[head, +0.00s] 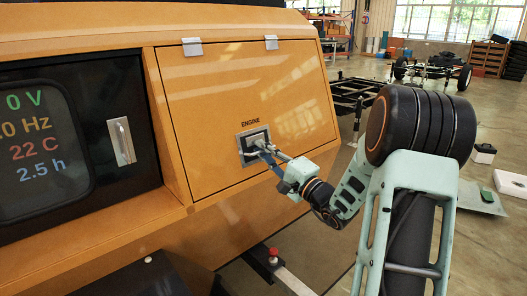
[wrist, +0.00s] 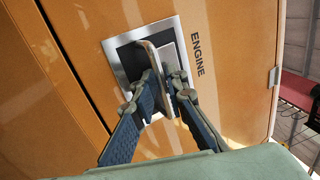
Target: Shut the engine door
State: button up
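The engine door (head: 235,90) is an orange panel marked ENGINE, hung from two hinges along its top edge. It looks flush or nearly flush with its frame; a dark seam runs around it, and I cannot tell if it is latched. Its metal latch handle (wrist: 152,62) stands out from a dark recess inside a silver plate (wrist: 113,62). My gripper (head: 266,146) is at this latch. In the wrist view its two blue fingers (wrist: 163,82) lie on either side of the handle and appear closed on it. The fingers hide part of the recess.
A dark display panel (head: 40,140) with a silver handle (head: 122,141) is left of the door. A red knob (head: 273,253) sits on a bar below.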

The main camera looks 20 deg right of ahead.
jog(key=v, duration=1.2)
